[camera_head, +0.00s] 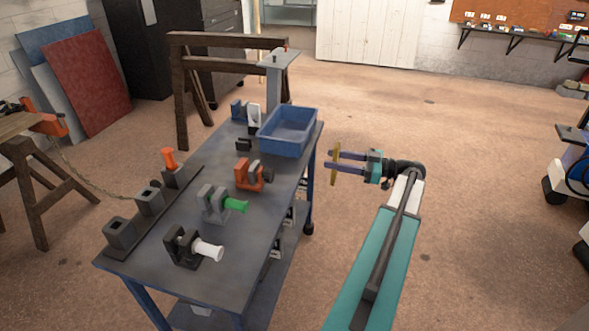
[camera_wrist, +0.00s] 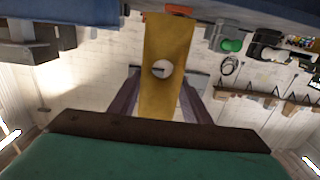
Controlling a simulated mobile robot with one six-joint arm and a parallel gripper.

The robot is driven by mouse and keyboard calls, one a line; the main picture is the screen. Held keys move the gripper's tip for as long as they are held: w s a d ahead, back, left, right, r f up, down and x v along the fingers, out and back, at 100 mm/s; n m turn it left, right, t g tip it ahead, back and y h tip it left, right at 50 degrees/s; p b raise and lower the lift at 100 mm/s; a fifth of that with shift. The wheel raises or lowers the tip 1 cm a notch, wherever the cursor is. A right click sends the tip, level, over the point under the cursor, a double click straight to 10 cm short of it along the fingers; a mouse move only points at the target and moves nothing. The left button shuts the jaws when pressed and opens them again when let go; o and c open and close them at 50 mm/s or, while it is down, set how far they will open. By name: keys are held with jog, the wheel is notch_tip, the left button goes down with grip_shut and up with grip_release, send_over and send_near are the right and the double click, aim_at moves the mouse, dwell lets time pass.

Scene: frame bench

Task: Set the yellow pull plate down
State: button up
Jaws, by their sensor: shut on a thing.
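The yellow pull plate (camera_head: 336,166) is held in my gripper (camera_head: 333,159), off the right side of the bench and near the blue bin. In the wrist view the plate (camera_wrist: 168,40) is a long flat yellow strip with a round hole through it. The purple fingers stand on either side of it, shut on it. The plate is in the air, apart from the bench.
The dark bench (camera_head: 230,265) carries a blue bin (camera_head: 290,130) at its far right corner. A grey clamp with a green handle (camera_head: 236,206), a white-handled one (camera_head: 207,249), an orange clamp (camera_head: 243,178) and a row of dark blocks (camera_head: 150,200) crowd the top.

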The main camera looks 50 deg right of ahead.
jog(key=f+p+x, duration=0.1)
jog(key=p+x, duration=0.1)
jog(key=x, duration=1.2)
jog(key=shift+w+d, duration=0.15)
jog(key=shift+d, duration=0.05)
jog(key=shift+f, duration=0.25)
jog(key=shift+f+p, duration=0.6)
jog(key=shift+f, duration=1.05)
jog(key=shift+f, duration=0.15)
jog(key=o, duration=1.3)
jog(key=shift+o, duration=0.2)
jog(key=shift+d, duration=0.1)
jog(key=b+v, duration=0.2)
jog(key=v, duration=1)
jog(key=shift+b, duration=0.3)
